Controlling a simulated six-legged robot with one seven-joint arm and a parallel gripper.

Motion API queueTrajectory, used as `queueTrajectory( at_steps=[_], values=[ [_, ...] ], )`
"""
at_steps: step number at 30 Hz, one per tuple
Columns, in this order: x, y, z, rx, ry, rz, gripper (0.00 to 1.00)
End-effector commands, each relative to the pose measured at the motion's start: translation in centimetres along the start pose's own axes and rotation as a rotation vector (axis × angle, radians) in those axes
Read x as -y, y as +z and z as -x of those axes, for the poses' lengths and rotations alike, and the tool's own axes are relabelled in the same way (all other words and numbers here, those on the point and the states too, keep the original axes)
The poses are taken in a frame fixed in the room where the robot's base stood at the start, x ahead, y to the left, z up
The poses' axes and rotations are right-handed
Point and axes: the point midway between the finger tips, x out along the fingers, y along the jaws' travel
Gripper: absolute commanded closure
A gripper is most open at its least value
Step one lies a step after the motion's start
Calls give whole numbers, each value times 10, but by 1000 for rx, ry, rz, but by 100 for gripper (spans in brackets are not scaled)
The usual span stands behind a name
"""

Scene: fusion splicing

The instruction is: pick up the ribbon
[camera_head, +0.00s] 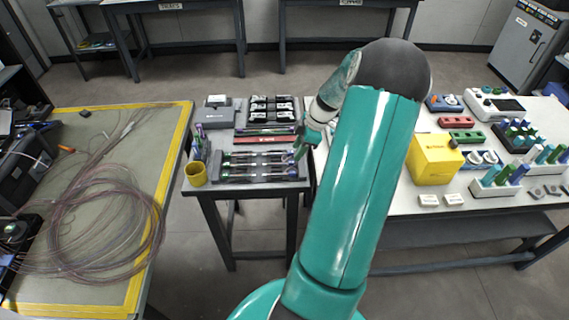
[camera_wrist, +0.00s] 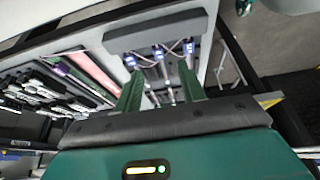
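No single item is clearly the ribbon. A loose coil of thin pinkish fibres (camera_head: 95,225) lies on the yellow-edged mat at the left of the head view, far from my gripper. My gripper (camera_head: 302,148) is over the right end of the dark tool tray (camera_head: 240,178) on the small middle table. In the wrist view my gripper (camera_wrist: 162,80) has two green fingers well apart, with no object visibly held between them. Beyond them are slim rods with blue and white ends (camera_wrist: 158,50) in the grey tray (camera_wrist: 125,38). Contact with the rods cannot be told.
A yellow cup (camera_head: 196,174) stands at the small table's left front. Dark holders (camera_head: 270,108) sit behind the tray. The white table at the right carries a yellow box (camera_head: 435,160) and several coloured parts. A floor gap separates the mat table from the small table.

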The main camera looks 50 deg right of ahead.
Motion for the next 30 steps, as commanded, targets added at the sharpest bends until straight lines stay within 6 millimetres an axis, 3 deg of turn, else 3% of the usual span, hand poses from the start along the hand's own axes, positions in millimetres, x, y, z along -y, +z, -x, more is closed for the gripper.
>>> queueTrajectory(
  at_steps=[10,18,19,25,30],
  values=[
    [0,2,-47,-1,-2,-1,60],
    [0,3,-52,0,-1,-1,60],
    [0,3,-51,0,-1,-1,62],
    [0,3,-51,0,-1,-1,99],
    [0,3,-51,0,-1,-1,99]
  ],
)
